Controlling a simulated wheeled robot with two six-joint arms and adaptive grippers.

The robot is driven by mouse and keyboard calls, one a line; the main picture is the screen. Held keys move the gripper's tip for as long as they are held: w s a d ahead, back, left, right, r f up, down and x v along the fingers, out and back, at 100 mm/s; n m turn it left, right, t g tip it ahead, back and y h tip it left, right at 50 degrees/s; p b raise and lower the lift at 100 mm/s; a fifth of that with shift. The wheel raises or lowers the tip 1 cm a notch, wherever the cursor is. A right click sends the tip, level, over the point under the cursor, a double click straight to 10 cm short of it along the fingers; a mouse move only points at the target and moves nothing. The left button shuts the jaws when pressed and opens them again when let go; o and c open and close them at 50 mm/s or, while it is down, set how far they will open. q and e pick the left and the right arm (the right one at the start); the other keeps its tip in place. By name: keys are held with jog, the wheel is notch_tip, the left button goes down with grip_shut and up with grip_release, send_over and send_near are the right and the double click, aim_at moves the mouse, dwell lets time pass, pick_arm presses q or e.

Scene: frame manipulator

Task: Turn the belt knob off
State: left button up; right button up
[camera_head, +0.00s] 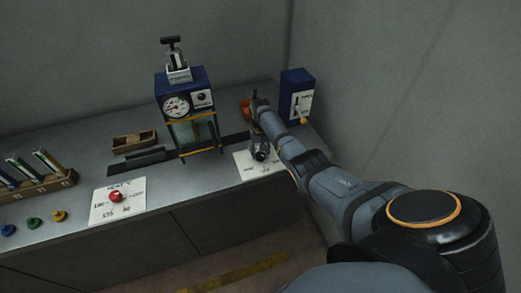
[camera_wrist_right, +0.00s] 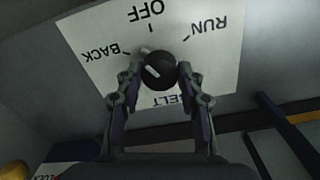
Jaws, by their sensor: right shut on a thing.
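The belt knob (camera_wrist_right: 159,72) is a round black knob on a white plate (camera_wrist_right: 215,75) lettered OFF, RUN, BACK and BELT, upside down in the right wrist view. Its white mark lies left of centre and slants up-left, towards the BACK side. My right gripper (camera_wrist_right: 159,84) is shut on the knob, with one finger on each side. In the head view the plate (camera_head: 243,162) lies on the bench, and my right gripper (camera_head: 260,150) is over it and hides the knob. My left gripper is not in view.
A blue press-like machine (camera_head: 185,90) stands left of the plate. A blue box (camera_head: 296,82) with a lever is behind my right arm. A red knob (camera_head: 115,197) sits on a heat plate further left. A wooden tray (camera_head: 120,142) lies on the bench (camera_head: 85,150).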

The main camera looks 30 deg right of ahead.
aim_at(260, 154)
jog(key=m+p, duration=0.1)
jog(key=m, duration=0.1)
jog(key=shift+r+m, duration=0.15)
jog(key=shift+m, duration=0.15)
jog(key=shift+m+p, duration=0.35)
jog(key=shift+m, duration=1.15)
jog(key=shift+w, duration=0.1)
jog(key=o, duration=1.2)
notch_tip(260, 154, up, 12)
jog(key=shift+f, duration=0.15)
